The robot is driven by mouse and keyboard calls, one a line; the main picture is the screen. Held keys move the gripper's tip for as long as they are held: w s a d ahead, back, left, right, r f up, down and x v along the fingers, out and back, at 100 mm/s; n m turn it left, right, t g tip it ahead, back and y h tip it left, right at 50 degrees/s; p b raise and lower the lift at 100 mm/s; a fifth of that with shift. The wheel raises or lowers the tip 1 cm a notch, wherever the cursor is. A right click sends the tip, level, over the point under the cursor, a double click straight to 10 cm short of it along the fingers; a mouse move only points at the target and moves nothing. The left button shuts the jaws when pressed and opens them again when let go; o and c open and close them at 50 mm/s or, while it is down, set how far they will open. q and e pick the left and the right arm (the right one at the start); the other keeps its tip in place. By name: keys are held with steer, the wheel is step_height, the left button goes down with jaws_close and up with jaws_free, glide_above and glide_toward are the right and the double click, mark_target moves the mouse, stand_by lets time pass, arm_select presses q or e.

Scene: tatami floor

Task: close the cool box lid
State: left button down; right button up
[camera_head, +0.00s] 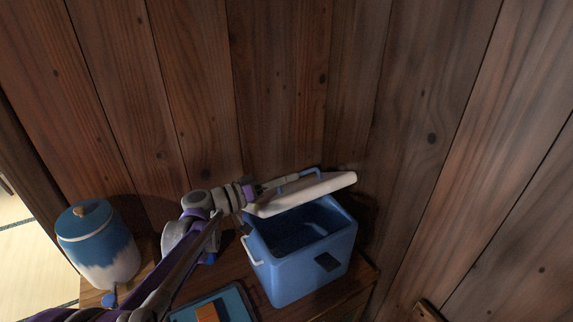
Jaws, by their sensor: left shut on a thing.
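The blue cool box (304,272) stands on a wooden table, its dark inside showing. Its white lid (318,190) is partly open, tilted above the box's back part, with a blue handle (313,172) along its upper side. My left arm comes in from the lower left, and my left gripper (288,183) is at the lid's upper left, shut on the blue handle. The fingertips are small and partly hard to make out. A dark latch (327,262) sits on the box's front. My right gripper is not in view.
A blue and white lidded jar (98,246) stands at the left of the table. A blue tray (238,303) with an orange-brown thing (208,312) lies in front, left of the box. Wooden plank walls (290,80) rise close behind and at the right.

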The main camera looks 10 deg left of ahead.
arm_select(q)
steer(key=s+d+f+m, duration=0.4)
steer(key=s+f+m, duration=0.1)
steer(key=f+m, duration=0.2)
steer(key=shift+s+f, duration=0.15)
steer(key=shift+f, duration=0.45)
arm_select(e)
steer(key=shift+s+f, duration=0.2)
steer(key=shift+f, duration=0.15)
arm_select(q)
steer(key=shift+d+f+b, duration=0.1)
steer(key=shift+b, duration=0.2)
steer(key=c, duration=0.9)
jaws_free()
steer(key=b+v, duration=0.1)
steer(key=v, duration=1)
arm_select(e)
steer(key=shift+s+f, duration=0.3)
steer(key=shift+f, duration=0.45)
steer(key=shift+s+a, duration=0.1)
